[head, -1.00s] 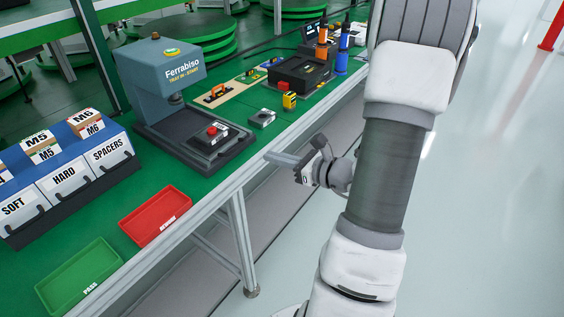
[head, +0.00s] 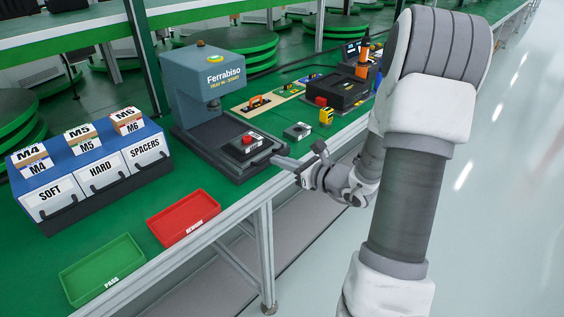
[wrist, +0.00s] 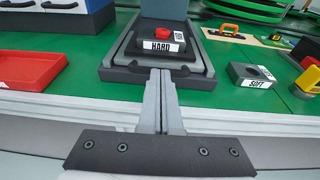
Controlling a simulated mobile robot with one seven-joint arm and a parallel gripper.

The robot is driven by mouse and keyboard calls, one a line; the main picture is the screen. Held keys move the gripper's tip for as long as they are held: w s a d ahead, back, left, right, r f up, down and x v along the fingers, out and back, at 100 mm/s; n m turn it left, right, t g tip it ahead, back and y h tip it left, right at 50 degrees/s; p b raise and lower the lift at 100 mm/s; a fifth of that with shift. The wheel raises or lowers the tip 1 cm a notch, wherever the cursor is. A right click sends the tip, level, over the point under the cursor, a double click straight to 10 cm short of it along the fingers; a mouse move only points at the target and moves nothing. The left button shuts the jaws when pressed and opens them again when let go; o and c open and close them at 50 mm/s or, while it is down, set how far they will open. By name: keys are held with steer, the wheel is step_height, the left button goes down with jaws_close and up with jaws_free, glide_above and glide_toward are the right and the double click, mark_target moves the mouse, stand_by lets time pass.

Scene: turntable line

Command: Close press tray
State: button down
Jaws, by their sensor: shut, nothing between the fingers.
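The blue-grey Ferrabiso press (head: 210,85) stands on the green bench. Its dark tray (head: 226,157) sticks out in front of the press head toward the bench's front edge, so it stands open. A dark block with a red knob (head: 248,141) and a label sits on the tray; in the wrist view the label on this block (wrist: 162,40) reads HARD. My gripper (head: 278,161) is shut and empty, at the tray's front end. In the wrist view my gripper's fingertips (wrist: 160,72) point at the tray's front handle (wrist: 158,75); I cannot tell whether they touch.
A red rework bin (head: 184,218) and a green pass bin (head: 102,270) lie front left. A blue drawer unit (head: 85,165) stands left of the press. A SOFT block (head: 297,131) and a yellow item (head: 326,116) lie to the right.

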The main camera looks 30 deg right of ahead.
mark_target(242, 137)
steer(key=r+x, duration=0.1)
steer(key=x, duration=0.3)
steer(key=r+b+x, duration=0.1)
steer(key=x, duration=0.4)
steer(key=r+x, duration=0.1)
steer(key=x, duration=0.4)
steer(key=shift+w+f+b, duration=0.1)
steer(key=shift+w+b, duration=0.25)
steer(key=shift+w+a, duration=0.15)
steer(key=shift+w, duration=0.2)
steer(key=shift+a+r, duration=0.1)
steer(key=shift+r, duration=0.2)
